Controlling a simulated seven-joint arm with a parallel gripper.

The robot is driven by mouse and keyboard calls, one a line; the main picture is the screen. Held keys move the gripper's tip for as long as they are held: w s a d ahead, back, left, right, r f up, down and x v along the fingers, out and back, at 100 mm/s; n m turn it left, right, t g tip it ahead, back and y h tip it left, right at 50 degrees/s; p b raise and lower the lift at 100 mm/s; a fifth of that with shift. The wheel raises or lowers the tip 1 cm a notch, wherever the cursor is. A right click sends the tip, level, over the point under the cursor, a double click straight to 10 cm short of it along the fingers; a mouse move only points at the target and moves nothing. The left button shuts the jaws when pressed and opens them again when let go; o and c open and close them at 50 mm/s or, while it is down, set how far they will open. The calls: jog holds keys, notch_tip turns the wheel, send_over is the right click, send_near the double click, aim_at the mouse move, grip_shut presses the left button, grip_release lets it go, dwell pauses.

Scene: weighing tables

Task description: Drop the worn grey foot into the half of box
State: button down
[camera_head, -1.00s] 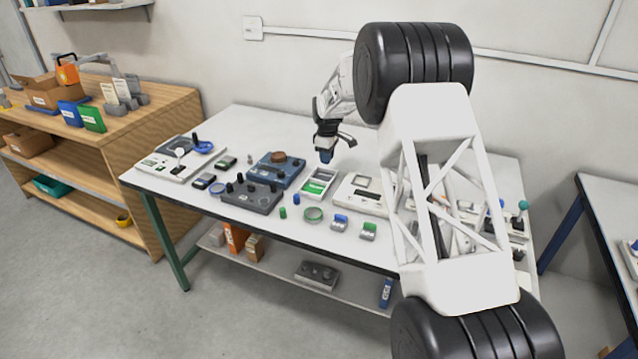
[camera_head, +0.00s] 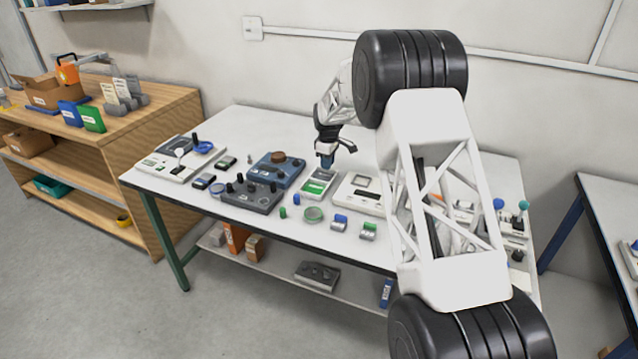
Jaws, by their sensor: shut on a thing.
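My gripper (camera_head: 326,163) hangs over the table with its blue fingertips pointing down. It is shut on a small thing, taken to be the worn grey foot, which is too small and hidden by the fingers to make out. The box (camera_head: 316,193) is a small white-walled tray with a green part toward the front and a greyer part toward the back. My fingertips are just above its back end; whether they are inside the rim cannot be told.
Left of the box are a blue device (camera_head: 276,170) and a dark knobbed device (camera_head: 250,196). A white device (camera_head: 360,193) stands close on the right. My arm covers the table's right side.

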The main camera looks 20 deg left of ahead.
jog(key=shift+f, duration=1.75)
jog(key=c, duration=0.9)
grip_release()
jog(key=shift+r, duration=0.15)
jog(key=shift+r, duration=3.75)
